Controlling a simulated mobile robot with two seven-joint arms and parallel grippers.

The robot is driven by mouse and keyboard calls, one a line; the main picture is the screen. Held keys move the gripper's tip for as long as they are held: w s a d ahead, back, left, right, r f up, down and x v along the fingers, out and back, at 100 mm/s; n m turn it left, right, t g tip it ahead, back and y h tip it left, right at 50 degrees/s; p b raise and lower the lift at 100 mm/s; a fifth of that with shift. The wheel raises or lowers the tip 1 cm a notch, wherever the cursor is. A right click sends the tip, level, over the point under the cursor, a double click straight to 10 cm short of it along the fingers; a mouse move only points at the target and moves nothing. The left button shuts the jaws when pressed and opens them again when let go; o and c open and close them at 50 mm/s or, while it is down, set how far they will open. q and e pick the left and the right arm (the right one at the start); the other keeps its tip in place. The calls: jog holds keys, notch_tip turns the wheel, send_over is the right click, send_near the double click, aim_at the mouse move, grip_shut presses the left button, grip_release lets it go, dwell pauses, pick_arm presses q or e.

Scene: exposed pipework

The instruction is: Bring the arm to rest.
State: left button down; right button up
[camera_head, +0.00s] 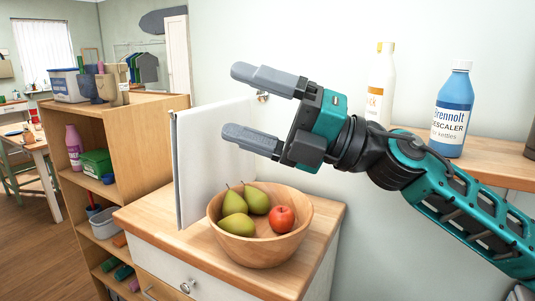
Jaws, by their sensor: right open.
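My right gripper (243,106) shows in the head view, with its teal arm (455,197) coming in from the right. Its two grey fingers point left and stand apart, with nothing between them. The gripper is raised above a wooden bowl (251,250) and in front of a white upright panel (205,175). It appears clear of the bowl. My left gripper is not in the picture.
The bowl holds green pears (256,199) and a red apple (282,219) on a wooden-topped cabinet (160,216). A blue descaler bottle (453,115) and a white bottle (381,87) stand on a shelf behind the arm. A wooden shelf unit (140,128) is at left.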

jog(key=w+d+f+m+t+h, duration=0.2)
jog(key=d+f+m+t+h, duration=0.4)
jog(key=m, duration=0.4)
jog(key=w+d+f+m+t+h, duration=0.1)
jog(key=d+f+m+t+h, duration=0.25)
jog(key=f+m+h, duration=0.4)
jog(key=w+d+f+m+t+h, duration=0.2)
jog(key=d+f+m+t+h, duration=0.25)
jog(key=f+m, duration=0.6)
jog(key=s+d+f+m+g+h, duration=0.1)
jog(key=s+d+f+m+g, duration=0.25)
jog(key=f, duration=0.25)
jog(key=s+d+f+m+g+h, duration=0.2)
jog(key=s+f+m, duration=0.1)
jog(key=s+f, duration=0.25)
jog(key=s+d+f+m+g, duration=0.15)
jog(key=s+f+g, duration=0.3)
jog(key=s, duration=0.45)
jog(key=s+d+f+m+g, duration=0.1)
jog(key=s+d+f+g, duration=0.1)
jog(key=s+f+g, duration=0.5)
jog(key=w+a+f+t+y, duration=0.1)
jog(key=w+a+f+t, duration=0.2)
jog(key=w+f+t, duration=0.3)
jog(key=shift+w+f+n+t+y, duration=0.35)
jog(key=shift+f+t, duration=0.45)
jog(key=shift+t, duration=1.6)
jog(key=shift+s+a, duration=0.1)
